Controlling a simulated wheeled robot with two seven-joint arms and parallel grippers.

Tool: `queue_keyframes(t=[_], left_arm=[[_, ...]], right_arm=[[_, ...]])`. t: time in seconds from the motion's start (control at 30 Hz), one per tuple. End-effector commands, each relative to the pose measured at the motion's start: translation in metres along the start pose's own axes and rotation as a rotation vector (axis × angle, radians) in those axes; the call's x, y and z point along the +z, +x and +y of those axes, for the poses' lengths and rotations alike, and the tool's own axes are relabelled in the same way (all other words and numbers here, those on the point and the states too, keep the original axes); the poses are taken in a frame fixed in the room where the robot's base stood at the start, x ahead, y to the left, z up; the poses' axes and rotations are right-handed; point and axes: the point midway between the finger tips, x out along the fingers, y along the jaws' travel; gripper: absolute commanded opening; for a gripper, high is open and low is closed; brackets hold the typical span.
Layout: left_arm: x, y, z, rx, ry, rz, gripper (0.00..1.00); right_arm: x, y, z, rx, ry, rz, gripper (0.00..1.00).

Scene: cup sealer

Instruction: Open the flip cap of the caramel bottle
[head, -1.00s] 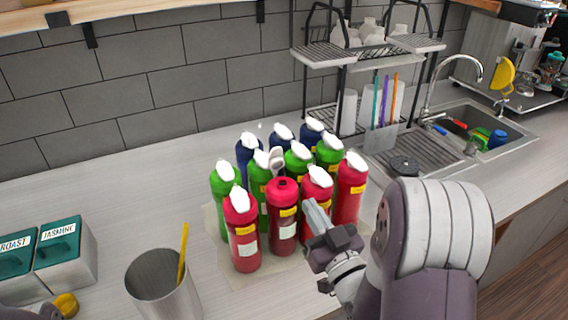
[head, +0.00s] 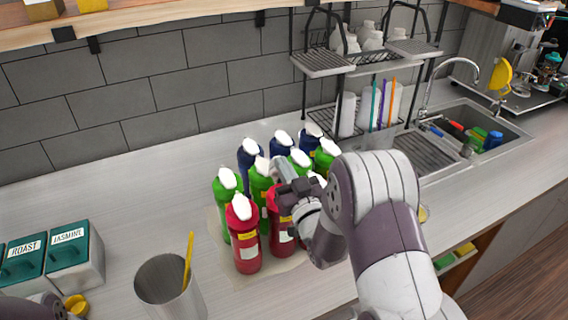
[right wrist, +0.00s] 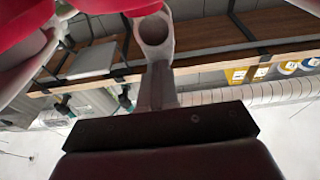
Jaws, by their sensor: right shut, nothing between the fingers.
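A red bottle (head: 284,235) stands in the front middle of a bottle cluster; its top is hidden behind my right gripper (head: 279,167). One second ago its red top showed bare, with a white cap piece standing up behind it. My right gripper is shut, with its fingertips over the cluster at cap height. In the right wrist view a pale ring-shaped part (right wrist: 154,29) shows at the end of my grey fingers (right wrist: 158,82), with red bottle parts above. I cannot tell whether fingers and ring touch. My left gripper's fingers are not seen.
Red, green and blue bottles with white caps stand close around it, including a red one (head: 243,240) at front left. A metal cup (head: 167,286) with a yellow stick and tea canisters (head: 72,254) are to the left. A rack (head: 322,64) and sink (head: 478,128) are behind right.

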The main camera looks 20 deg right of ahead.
Motion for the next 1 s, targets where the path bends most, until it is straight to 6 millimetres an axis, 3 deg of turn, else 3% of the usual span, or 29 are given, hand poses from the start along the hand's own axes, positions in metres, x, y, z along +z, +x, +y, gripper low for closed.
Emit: queue_keyframes(t=[0.23,0.4,0.5,1.0], left_arm=[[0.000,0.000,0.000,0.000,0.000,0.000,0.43],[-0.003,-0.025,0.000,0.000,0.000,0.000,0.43],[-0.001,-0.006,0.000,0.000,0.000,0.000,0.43],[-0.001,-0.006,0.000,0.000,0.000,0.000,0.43]], right_arm=[[0.000,0.000,0.000,0.000,0.000,0.000,0.00],[-0.011,0.012,0.000,-0.001,-0.001,-0.108,0.00],[0.001,0.018,-0.001,-0.002,-0.002,-0.126,0.00],[-0.003,0.023,-0.001,-0.001,0.000,-0.126,0.00]])
